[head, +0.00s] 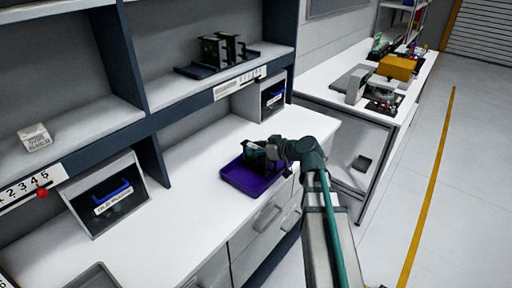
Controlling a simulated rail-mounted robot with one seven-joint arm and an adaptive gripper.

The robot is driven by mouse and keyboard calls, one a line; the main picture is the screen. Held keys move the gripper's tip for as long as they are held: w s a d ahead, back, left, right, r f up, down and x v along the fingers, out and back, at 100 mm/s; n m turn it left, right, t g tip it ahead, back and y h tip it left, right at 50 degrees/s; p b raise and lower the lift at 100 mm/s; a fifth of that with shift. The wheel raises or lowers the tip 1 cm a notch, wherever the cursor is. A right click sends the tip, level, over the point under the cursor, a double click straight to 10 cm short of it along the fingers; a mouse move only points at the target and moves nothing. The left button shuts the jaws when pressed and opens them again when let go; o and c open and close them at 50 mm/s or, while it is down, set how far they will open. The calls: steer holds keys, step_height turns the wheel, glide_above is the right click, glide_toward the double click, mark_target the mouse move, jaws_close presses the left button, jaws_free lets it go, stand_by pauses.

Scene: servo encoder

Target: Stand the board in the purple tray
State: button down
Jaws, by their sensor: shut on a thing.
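The purple tray (237,181) lies on the white worktop in the middle of the head view. My gripper (257,156) is over the tray's back right part, reaching in from the right. It is shut on a small dark thing, which I take to be the board; the fingers hide most of it. I cannot tell whether the board touches the tray floor, or how upright it is. The visible front left part of the tray is empty.
A rack of upright boards (222,52) stands on the shelf above. Bins with blue inside, left (107,198) and back (272,95), stand on the worktop. A grey tray (93,277) lies at the front. White worktop is clear left of the purple tray.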

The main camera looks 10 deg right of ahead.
steer(key=shift+f, duration=0.15)
steer(key=c, duration=0.8)
jaws_free()
steer(key=shift+o, duration=0.2)
steer(key=shift+s+r, duration=0.1)
steer(key=shift+r, duration=0.15)
steer(key=b+v, duration=0.2)
steer(key=v, duration=1)
steer(key=shift+f, duration=0.15)
